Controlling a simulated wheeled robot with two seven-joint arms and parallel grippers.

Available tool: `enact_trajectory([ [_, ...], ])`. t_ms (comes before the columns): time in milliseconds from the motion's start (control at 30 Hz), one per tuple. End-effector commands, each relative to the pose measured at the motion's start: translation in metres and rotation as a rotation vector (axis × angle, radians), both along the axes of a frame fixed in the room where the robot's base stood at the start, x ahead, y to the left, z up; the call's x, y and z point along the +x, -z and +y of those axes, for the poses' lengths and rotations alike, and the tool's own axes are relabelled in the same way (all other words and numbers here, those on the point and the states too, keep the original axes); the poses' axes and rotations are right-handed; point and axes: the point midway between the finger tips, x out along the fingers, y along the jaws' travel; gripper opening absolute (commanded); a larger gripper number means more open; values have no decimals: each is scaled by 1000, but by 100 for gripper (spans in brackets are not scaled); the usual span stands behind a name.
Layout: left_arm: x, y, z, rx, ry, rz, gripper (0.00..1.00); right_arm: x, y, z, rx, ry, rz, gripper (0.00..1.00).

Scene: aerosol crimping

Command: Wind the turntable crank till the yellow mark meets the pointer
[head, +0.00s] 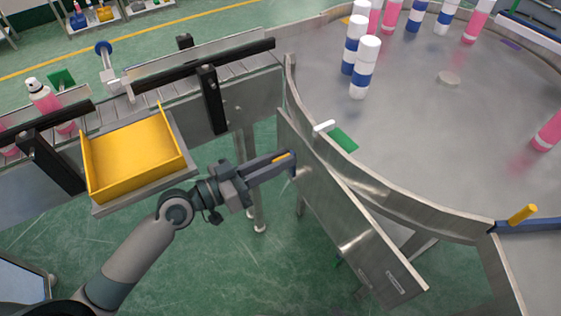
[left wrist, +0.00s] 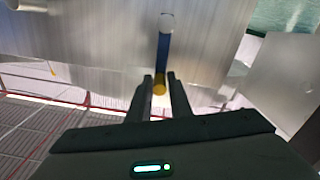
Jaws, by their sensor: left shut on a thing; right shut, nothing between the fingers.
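The round grey metal turntable (head: 430,120) fills the right of the head view. A white peg (head: 324,126), possibly the pointer, juts over its near left rim beside a green patch (head: 342,139) on the disc. My left gripper (head: 284,158) is at the outer side of the turntable's metal panel, shut on the crank's yellow knob. In the left wrist view the yellow knob (left wrist: 159,88) sits between the fingertips (left wrist: 160,80), with the blue crank arm (left wrist: 163,55) running up to a pale hub (left wrist: 166,22).
Blue-and-white cans (head: 360,75) and pink cans (head: 550,130) stand on the turntable. A yellow tray (head: 135,160) sits beside the conveyor (head: 245,68) at left. A yellow peg (head: 523,213) on a blue bar is at the right rim. Green floor is open below.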

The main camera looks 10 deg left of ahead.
Motion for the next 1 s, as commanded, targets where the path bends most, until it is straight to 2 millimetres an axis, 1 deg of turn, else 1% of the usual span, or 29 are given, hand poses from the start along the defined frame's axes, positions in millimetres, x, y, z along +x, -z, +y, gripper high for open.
enact_trajectory([
  [267, -1, 1, -1, -8, 5, 13, 0, 2, -2, 0, -1, 1, -1, 0],
  [300, -2, 1, -2, -8, 6, 14, 21, 2, -2, 0, 0, 1, -2, 0],
  [333, -2, 1, -2, -8, 6, 14, 29, 2, -2, 0, 0, 1, -2, 0],
  [367, -2, 1, -2, -8, 6, 14, 33, 2, -2, 0, 0, 1, -3, 0],
  [833, 0, 0, 0, -6, 2, 8, 33, -1, 1, -1, -1, 1, 3, 0],
  [1000, 0, 0, 0, -5, 1, 8, 33, 1, 0, 0, 1, 1, -1, 0],
])
